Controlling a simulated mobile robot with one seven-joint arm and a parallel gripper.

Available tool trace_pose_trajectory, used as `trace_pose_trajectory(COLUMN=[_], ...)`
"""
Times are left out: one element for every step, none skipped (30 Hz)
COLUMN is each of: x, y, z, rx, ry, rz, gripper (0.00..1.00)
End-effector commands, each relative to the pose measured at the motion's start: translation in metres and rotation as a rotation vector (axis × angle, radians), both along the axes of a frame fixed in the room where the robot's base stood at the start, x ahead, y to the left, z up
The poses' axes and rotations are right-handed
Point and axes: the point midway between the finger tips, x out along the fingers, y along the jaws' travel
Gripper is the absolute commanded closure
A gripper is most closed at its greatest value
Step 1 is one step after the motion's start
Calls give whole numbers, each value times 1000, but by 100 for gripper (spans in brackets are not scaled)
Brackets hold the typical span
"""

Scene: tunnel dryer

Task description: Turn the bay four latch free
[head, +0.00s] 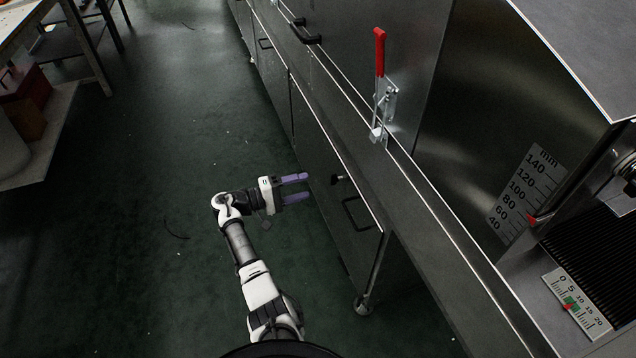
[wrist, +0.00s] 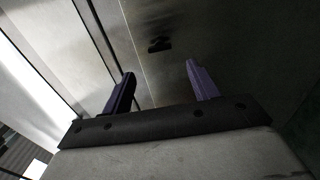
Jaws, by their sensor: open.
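A small dark latch (head: 338,179) sits on the metal lower door (head: 325,160), just above the door's black bar handle (head: 352,213). It also appears as a dark piece (wrist: 159,44) in the wrist view, ahead of and between my fingertips. I cannot read a bay number on any door. My gripper (head: 302,187) has two purple fingers, open and empty, pointing at the door a short way left of the latch. The gripper also shows in the wrist view (wrist: 161,76). The fingers appear apart from the latch, and nothing hides it.
A red-handled toggle clamp (head: 380,95) stands upright on the machine side above a long metal ledge (head: 415,195). Scales and a ribbed belt (head: 595,255) are at the right. A table (head: 25,20) and shelf (head: 45,140) stand at the far left.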

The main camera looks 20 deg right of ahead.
Motion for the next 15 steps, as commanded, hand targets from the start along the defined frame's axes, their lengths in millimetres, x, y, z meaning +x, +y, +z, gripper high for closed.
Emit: trace_pose_trajectory(x=[0,0,0,-1,-1,-1,-1,-1,-1,-1,-2,-2,-2,-2,-2], y=[12,18,24,29,34,39,42,44,48,49,51,52,52,52,52], z=[-1,-1,-1,-1,-1,-1,-1,0,0,0,0,0,0,0,0], rx=[0,0,0,0,0,1,1,1,1,1,1,1,1,1,1], ry=[0,0,0,0,0,0,0,0,0,0,0,0,0,0,0], rz=[3,4,2,2,2,1,0,1,1,0,0,-1,-1,-2,-2], gripper=[40,40,40,40,40,40,40,40,40,40,40,40,40,40,40])
